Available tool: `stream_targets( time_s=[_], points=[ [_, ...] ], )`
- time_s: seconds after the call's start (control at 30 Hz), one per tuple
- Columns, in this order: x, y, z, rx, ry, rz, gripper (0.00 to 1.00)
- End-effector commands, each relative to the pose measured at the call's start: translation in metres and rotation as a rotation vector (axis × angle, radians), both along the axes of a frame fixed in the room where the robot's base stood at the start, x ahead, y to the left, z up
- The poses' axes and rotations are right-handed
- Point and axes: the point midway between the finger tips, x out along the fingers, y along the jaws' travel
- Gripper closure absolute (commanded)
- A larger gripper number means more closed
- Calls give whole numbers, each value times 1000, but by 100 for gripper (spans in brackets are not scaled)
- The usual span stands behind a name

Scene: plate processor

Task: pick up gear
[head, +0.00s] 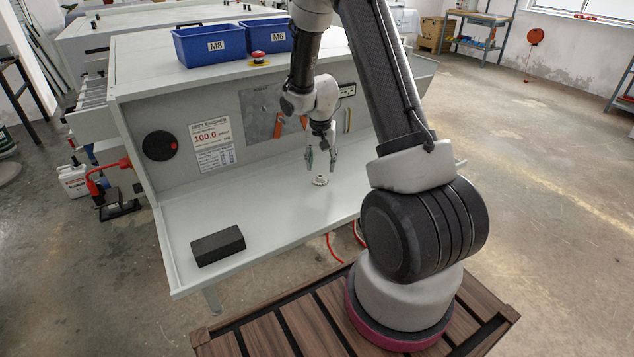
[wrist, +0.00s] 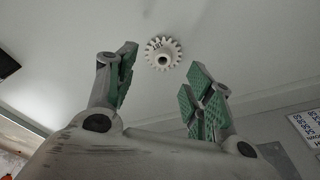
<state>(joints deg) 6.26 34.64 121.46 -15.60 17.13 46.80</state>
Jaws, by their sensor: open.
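A small pale toothed gear (head: 320,181) with a raised hub lies on the light grey shelf (head: 280,205) of the machine. It also shows in the wrist view (wrist: 163,53), just beyond and between the fingertips. My gripper (head: 321,164) points down just above the gear in the head view. In the wrist view its two green-padded fingers (wrist: 160,80) are spread wide with nothing between them. The fingers do not appear to touch the gear.
A black block (head: 218,245) lies on the shelf at the left front. Blue bins marked M8 (head: 210,44) and M6 (head: 265,36) and a red button (head: 258,56) stand on top of the machine. The shelf between block and gear is clear. The upright panel (head: 255,125) stands behind.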

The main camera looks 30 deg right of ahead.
Motion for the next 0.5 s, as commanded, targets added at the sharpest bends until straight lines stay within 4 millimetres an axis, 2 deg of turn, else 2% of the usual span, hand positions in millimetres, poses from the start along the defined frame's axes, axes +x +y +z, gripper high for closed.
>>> stream_targets(
  time_s=[0.3, 0.5],
  points=[
    [9, 0, -46, 0, 4, 2, 48],
    [11, -1, -59, 0, 1, 2, 48]
  ],
)
